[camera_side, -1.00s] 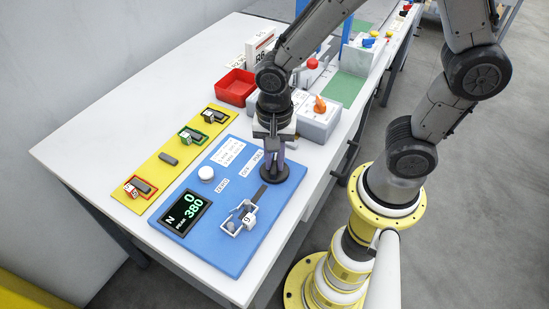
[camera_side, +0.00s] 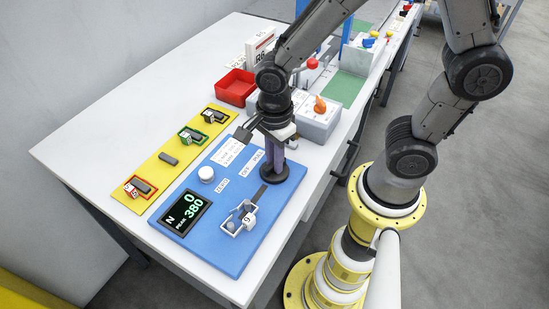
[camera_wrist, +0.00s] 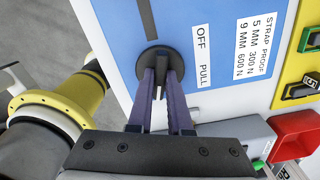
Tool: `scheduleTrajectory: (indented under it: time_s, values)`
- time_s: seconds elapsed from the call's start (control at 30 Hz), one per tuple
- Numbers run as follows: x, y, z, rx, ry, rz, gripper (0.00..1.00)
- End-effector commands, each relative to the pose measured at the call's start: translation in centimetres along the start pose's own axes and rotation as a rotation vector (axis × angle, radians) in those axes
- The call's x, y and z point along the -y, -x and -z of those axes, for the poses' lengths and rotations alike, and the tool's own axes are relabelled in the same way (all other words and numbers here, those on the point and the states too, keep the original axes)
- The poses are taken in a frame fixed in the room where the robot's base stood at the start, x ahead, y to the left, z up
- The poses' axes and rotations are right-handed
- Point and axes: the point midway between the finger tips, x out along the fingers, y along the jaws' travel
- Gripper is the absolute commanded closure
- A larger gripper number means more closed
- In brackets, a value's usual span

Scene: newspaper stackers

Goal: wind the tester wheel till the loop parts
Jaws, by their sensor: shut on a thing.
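The tester is a blue plate (camera_side: 213,243) on the white bench. Its display (camera_side: 185,212) reads N 0 and PEAK 380. A white bracket with a tag marked 9 (camera_side: 249,218) sits near its front, beside a dark slot. I cannot make out an intact loop there. The dark round wheel (camera_wrist: 143,72) is at the plate's far right end, by the labels OFF and PULL. My gripper (camera_wrist: 160,85) is shut on the wheel's raised bar (camera_wrist: 160,88), its purple fingers on either side. In the side view my gripper (camera_side: 273,172) stands upright over the wheel.
A yellow mat (camera_side: 153,173) left of the plate holds several tagged dark pieces in coloured outlines. A white knob (camera_side: 206,174) stands on the plate. A red tray (camera_side: 236,87) and a grey box with an orange knob (camera_side: 320,104) are behind. The bench's left side is clear.

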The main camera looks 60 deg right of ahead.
Motion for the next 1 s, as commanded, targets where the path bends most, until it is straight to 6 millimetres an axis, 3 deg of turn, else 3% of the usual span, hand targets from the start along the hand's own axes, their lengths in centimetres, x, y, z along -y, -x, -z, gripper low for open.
scheduleTrajectory:
  time_s: [0.57,0.6,0.73,1.0]
  values:
    - [0.12,0.19,-0.07,0.003,-0.03,0.004,1.0]
    - [0.12,0.18,-0.07,0.003,-0.03,0.004,0.75]
    - [0.08,0.13,-0.05,0.002,-0.029,0.003,0.53]
    - [0.03,0.07,-0.02,0.001,-0.029,0.001,0.53]
